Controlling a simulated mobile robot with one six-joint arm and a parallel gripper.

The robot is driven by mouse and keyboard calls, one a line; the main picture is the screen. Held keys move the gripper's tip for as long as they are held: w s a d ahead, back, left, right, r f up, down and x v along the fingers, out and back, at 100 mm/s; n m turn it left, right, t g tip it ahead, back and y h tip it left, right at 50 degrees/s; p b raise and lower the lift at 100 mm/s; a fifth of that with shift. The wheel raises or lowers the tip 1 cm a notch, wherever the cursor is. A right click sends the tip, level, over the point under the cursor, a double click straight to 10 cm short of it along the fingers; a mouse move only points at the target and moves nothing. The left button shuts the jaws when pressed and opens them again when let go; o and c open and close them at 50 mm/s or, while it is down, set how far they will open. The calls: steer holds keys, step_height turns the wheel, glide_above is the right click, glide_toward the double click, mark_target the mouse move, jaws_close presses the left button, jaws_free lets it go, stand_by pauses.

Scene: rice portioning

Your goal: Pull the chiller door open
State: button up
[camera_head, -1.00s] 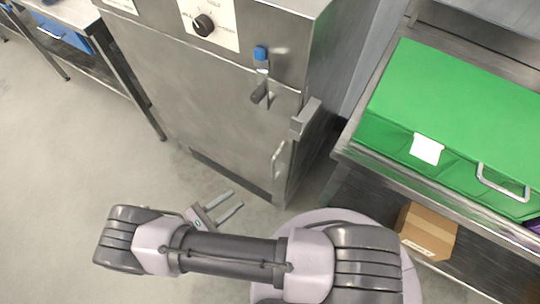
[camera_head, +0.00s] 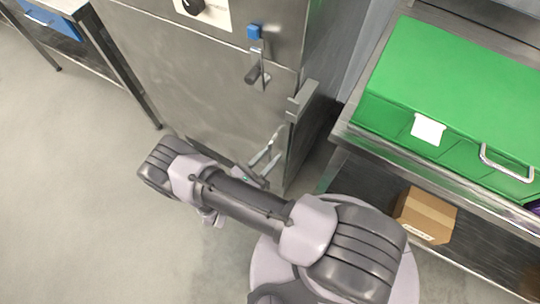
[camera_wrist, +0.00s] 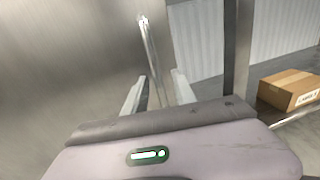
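The chiller is a stainless steel cabinet, and its door (camera_head: 185,85) looks shut. A slim upright door handle (camera_head: 279,136) sits low near the door's right edge. My gripper (camera_head: 266,166) is at the handle's lower part, with its fingers apart. In the wrist view, the handle (camera_wrist: 150,45) runs down between the two open fingers of my gripper (camera_wrist: 158,92). I cannot tell whether a finger touches it. A latch lever with a blue top (camera_head: 254,33) is higher on the cabinet front.
A steel table to the right carries a green box (camera_head: 455,90) with a metal handle. A cardboard box (camera_head: 425,215) is on its lower shelf, close to my base. Another steel table (camera_head: 65,5) stands at the upper left. The floor at left (camera_head: 70,200) is clear.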

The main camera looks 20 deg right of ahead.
steer(key=shift+d, duration=0.1)
jaws_close()
stand_by(1.4)
